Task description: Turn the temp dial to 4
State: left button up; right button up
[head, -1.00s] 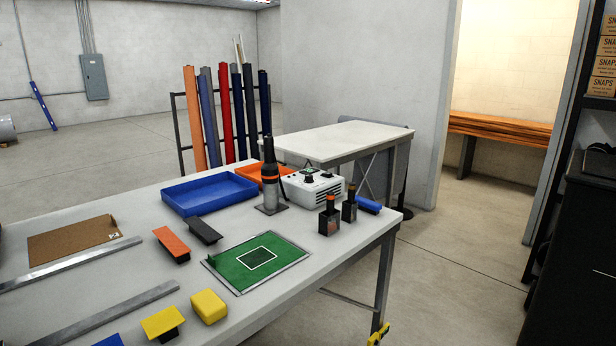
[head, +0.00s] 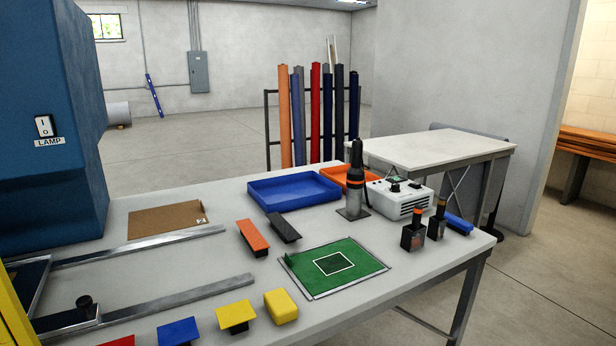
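A white control box (head: 400,197) with a black knob on its sloped top stands at the far right of the white table, behind a black and grey hot-air tool (head: 355,182). The knob (head: 394,184) is small, and its markings and setting are too small to read. I cannot tell from this view whether it is the temp dial. Neither of my grippers is in view.
On the table (head: 200,262) are a blue tray (head: 293,204), an orange tray (head: 335,173), a green mat (head: 310,267), two dark bottles and metal rails. A blue machine (head: 50,190) with a LAMP switch (head: 45,126) stands at left. A white side table (head: 430,149) is behind.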

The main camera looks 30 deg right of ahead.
aim_at(395, 187)
jog(key=l+u, duration=0.25)
jog(key=l, duration=0.25)
jog(key=l+u, duration=0.2)
jog(key=l, duration=0.25)
jog(key=k+l+u, duration=0.1)
jog(key=l+u, duration=0.15)
jog(key=l, duration=0.2)
jog(key=k+l+u, duration=0.2)
jog(key=l, duration=0.3)
jog(key=l+u, duration=0.25)
jog(key=l, duration=0.2)
jog(key=k+l+u, duration=0.2)
jog(key=l, duration=0.2)
